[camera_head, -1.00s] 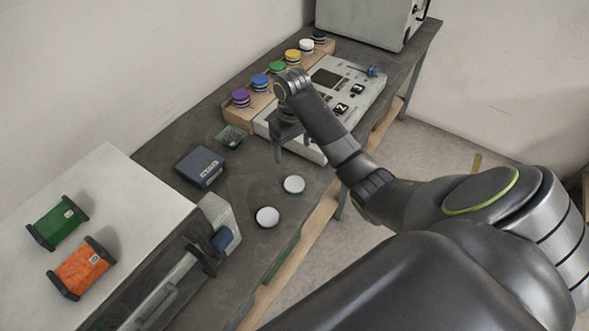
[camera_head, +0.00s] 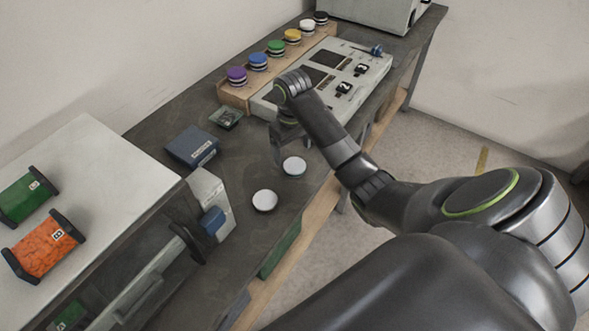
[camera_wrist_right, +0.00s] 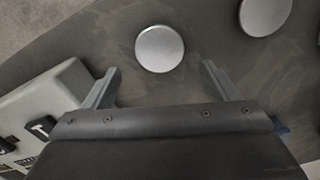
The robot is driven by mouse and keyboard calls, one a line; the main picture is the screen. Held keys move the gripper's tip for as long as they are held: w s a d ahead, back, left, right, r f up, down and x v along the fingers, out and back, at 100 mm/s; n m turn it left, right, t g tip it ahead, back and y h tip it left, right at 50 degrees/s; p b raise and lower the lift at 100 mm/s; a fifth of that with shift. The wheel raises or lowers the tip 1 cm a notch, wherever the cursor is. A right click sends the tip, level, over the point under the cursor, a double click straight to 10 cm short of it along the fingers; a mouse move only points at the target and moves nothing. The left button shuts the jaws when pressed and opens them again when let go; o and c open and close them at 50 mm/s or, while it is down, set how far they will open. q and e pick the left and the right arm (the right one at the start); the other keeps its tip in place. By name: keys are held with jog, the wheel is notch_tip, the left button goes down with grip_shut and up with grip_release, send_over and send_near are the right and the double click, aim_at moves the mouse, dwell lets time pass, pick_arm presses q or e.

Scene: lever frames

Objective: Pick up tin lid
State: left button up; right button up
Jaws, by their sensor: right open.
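Two pale round discs that look like tin lids lie flat on the dark bench. One disc (camera_head: 293,167) is right by my right gripper (camera_head: 283,154), and the other disc (camera_head: 264,201) lies a little nearer the front. In the right wrist view, the open right gripper (camera_wrist_right: 162,84) has its two fingers spread wide with nothing between them. The first disc (camera_wrist_right: 160,48) lies just beyond the fingertips, roughly centred on the gap. The second disc (camera_wrist_right: 265,14) is farther off, cut by the top edge. My left gripper is out of view.
A grey control panel (camera_head: 375,75) stands behind the gripper, beside a wooden rack (camera_head: 236,93) of coloured round pieces. Green (camera_head: 26,196) and orange (camera_head: 42,246) spools lie on a white top. The bench's front edge is close.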

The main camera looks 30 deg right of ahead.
aim_at(293, 163)
jog(key=shift+f+b, duration=0.65)
jog(key=shift+f, duration=0.1)
notch_tip(293, 163, down, 3)
jog(key=shift+r+b, duration=0.1)
jog(key=shift+b, duration=0.95)
jog(key=shift+f, duration=0.4)
jog(key=shift+c, duration=0.3)
jog(key=c, duration=1)
jog(key=shift+r, duration=0.1)
